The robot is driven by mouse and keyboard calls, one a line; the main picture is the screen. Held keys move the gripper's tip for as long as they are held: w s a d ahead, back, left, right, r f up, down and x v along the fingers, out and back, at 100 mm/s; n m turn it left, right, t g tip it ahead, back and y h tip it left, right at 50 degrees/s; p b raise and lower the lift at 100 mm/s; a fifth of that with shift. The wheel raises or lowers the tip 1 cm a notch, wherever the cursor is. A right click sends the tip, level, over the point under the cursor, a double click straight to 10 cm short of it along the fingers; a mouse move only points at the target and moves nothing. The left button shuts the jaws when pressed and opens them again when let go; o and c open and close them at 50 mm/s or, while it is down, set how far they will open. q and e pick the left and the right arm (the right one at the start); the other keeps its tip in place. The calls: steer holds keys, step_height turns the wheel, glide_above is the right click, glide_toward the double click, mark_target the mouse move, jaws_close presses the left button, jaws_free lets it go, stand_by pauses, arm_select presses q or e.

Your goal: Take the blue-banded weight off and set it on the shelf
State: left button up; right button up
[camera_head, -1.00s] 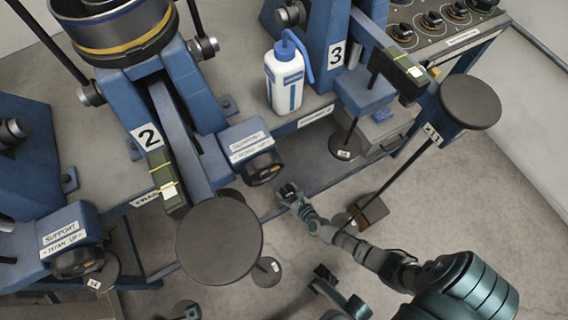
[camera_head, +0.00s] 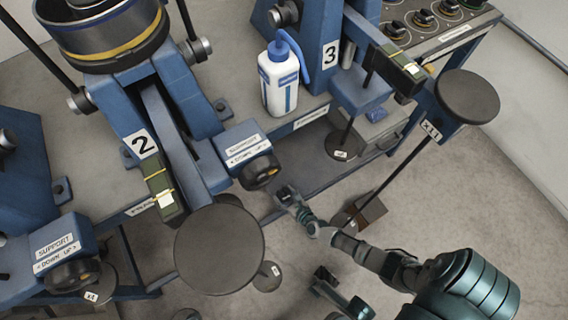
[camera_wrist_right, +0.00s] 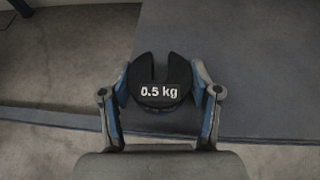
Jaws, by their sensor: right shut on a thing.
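My right gripper (camera_head: 284,193) is shut on a dark slotted weight (camera_wrist_right: 157,83) marked 0.5 kg. In the right wrist view the weight sits between both fingers, its slot pointing away from the wrist. Blue shows at its sides, but I cannot tell band from finger pads. The grey-blue shelf (camera_head: 318,160) lies low between frames 2 and 3. In the right wrist view the shelf (camera_wrist_right: 250,70) is below and right of the weight; I cannot tell the gap.
A blue support block (camera_head: 243,150) with a black knob stands close to the right gripper. Round dark plates (camera_head: 219,249) and (camera_head: 467,97) hang at the lever ends. A white bottle (camera_head: 280,80) stands on the bench. The shelf surface by the gripper looks clear.

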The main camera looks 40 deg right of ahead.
steer(key=shift+f, duration=0.15)
stand_by(0.4)
steer(key=shift+w, duration=0.1)
steer(key=o, duration=1.4)
steer(key=shift+o, duration=0.2)
